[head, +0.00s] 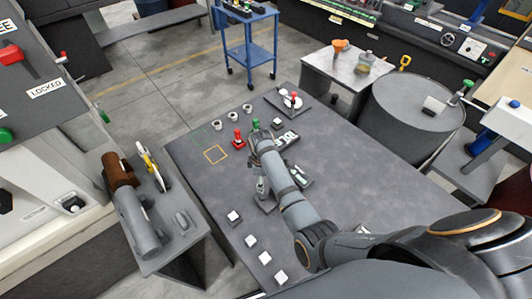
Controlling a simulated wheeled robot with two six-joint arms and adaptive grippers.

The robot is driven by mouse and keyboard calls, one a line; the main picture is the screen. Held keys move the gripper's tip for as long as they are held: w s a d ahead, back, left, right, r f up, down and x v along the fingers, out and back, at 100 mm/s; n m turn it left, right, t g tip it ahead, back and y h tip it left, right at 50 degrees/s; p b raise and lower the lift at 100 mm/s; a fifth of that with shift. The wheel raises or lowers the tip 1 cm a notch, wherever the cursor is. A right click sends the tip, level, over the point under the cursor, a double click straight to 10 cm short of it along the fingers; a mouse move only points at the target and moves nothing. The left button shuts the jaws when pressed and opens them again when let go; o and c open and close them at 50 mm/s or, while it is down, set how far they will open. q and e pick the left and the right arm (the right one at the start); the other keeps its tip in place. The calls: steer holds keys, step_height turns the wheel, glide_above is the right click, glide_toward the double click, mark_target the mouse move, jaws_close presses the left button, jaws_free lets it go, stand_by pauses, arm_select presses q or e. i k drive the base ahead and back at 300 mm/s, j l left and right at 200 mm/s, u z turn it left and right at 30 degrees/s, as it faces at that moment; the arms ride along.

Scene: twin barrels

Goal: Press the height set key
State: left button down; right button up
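Several small white-topped keys on dark bases sit on the dark grey table (350,165). Four-sided ones form a row near the table's left front edge: a far key (234,216), a second key (251,241), a third key (265,258) and a near key (281,277). Another white key (277,123) sits farther back. Labels are too small to read, so I cannot tell which is the height set key. My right arm reaches in from the lower right. My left gripper is not in view.
A red knob (238,138) and a green knob (255,124) stand near the middle back. White rings (233,117) and a dark tray (289,102) lie behind. A side stand (165,235) holds a grey cylinder (138,222).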

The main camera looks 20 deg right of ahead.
mark_target(233, 216)
steer(key=k+j, duration=0.5)
steer(key=k, duration=0.15)
steer(key=k+j, duration=0.5)
steer(key=k, duration=0.2)
